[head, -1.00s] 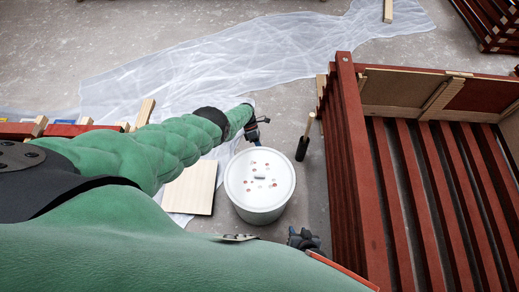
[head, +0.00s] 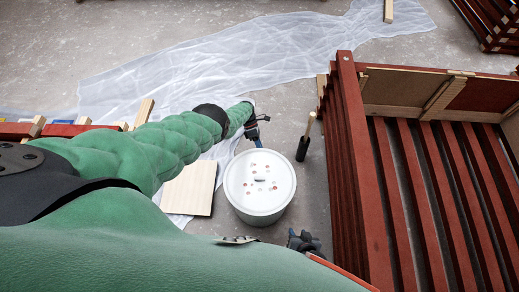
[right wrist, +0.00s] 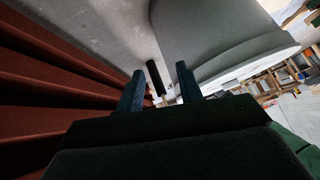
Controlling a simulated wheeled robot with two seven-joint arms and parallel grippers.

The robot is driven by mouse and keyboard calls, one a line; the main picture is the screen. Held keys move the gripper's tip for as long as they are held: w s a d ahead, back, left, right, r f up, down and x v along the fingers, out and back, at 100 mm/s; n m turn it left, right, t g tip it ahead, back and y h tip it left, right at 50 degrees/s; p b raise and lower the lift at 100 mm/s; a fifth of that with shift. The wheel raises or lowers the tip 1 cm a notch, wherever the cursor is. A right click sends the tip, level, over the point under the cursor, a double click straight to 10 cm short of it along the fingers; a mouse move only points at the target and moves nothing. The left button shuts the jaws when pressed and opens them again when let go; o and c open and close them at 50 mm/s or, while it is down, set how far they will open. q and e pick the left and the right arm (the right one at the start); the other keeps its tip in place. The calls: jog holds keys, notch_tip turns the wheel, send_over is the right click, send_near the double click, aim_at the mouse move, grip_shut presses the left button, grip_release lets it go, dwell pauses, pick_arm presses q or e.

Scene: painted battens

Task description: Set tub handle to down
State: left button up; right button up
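The white round tub (head: 259,202) stands upright on the floor in the middle of the head view, its lid marked with several small reddish spots. In the right wrist view its grey-white side (right wrist: 215,40) fills the upper right. I cannot make out its handle in either view. My right gripper (head: 304,241) is near the tub's front right side, apart from it. In the right wrist view its two fingers (right wrist: 160,88) stand apart with nothing gripped. My left gripper (head: 257,130) is just beyond the tub's far edge; its fingers are too small to read.
A red slatted crate (head: 345,150) stands close on the right, leaving a narrow strip of floor. A black-headed mallet (head: 302,148) stands beyond the tub, near the crate. A pale board (head: 190,188) lies left of the tub. Translucent sheeting (head: 200,75) covers floor behind.

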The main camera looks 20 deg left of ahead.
pick_arm(q)
jog(key=shift+s+f, duration=0.15)
jog(key=shift+s, duration=0.15)
jog(key=v, duration=0.7)
jog(key=shift+w+r+p, duration=0.2)
jog(key=shift+w+p, duration=0.1)
jog(key=shift+a, duration=0.15)
jog(key=shift+c, duration=0.5)
